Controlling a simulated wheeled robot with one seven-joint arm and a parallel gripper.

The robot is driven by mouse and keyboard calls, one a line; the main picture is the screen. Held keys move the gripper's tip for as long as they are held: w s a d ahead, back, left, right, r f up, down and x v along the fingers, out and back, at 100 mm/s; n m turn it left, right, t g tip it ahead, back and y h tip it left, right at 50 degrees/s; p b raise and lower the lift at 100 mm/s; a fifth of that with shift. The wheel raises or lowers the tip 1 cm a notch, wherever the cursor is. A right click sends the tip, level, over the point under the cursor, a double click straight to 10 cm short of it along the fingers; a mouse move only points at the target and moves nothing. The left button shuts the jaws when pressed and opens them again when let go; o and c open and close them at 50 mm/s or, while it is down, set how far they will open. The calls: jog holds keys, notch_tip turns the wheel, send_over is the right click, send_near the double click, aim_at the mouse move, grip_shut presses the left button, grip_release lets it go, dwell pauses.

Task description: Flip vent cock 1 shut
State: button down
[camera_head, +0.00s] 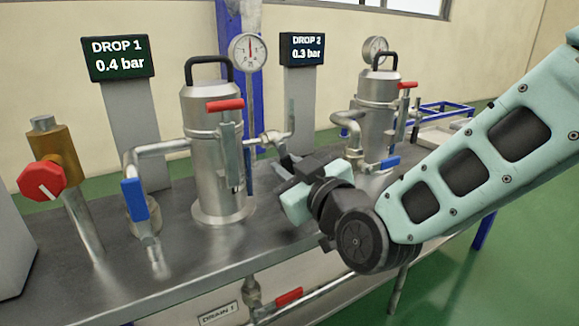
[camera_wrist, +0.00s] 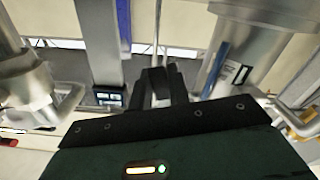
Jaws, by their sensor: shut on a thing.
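My gripper (camera_head: 285,160) is low beside the right of the first steel vessel (camera_head: 208,150), near its side fitting (camera_head: 268,139) and an upright grey rod (camera_head: 291,118). In the wrist view the dark fingers (camera_wrist: 160,78) are close together; what they hold is hidden. No vent cock label is readable. A red-handled cock (camera_head: 225,105) on a small upright pipe stands in front of the first vessel, its handle level. My gripper is below and right of that handle, apart from it.
A blue lever (camera_head: 134,199) hangs on the left pipe. A red knob (camera_head: 41,180) stands at far left. A red drain lever (camera_head: 289,297) is below the bench (camera_head: 110,285). The DROP 1 display (camera_head: 118,58) reads 0.4 bar.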

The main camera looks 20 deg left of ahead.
jog(key=m, duration=0.2)
jog(key=s+a+m, duration=0.1)
jog(key=m, duration=0.1)
jog(key=shift+s+f+p, duration=0.1)
jog(key=shift+p, duration=0.25)
jog(key=c, duration=1.3)
grip_release()
jog(key=shift+s+d, duration=0.1)
jog(key=p+v, duration=0.4)
jog(key=v, duration=0.7)
jog(key=shift+s+d+p, duration=0.2)
jog(key=shift+d+p, duration=0.1)
jog(key=shift+d, duration=0.05)
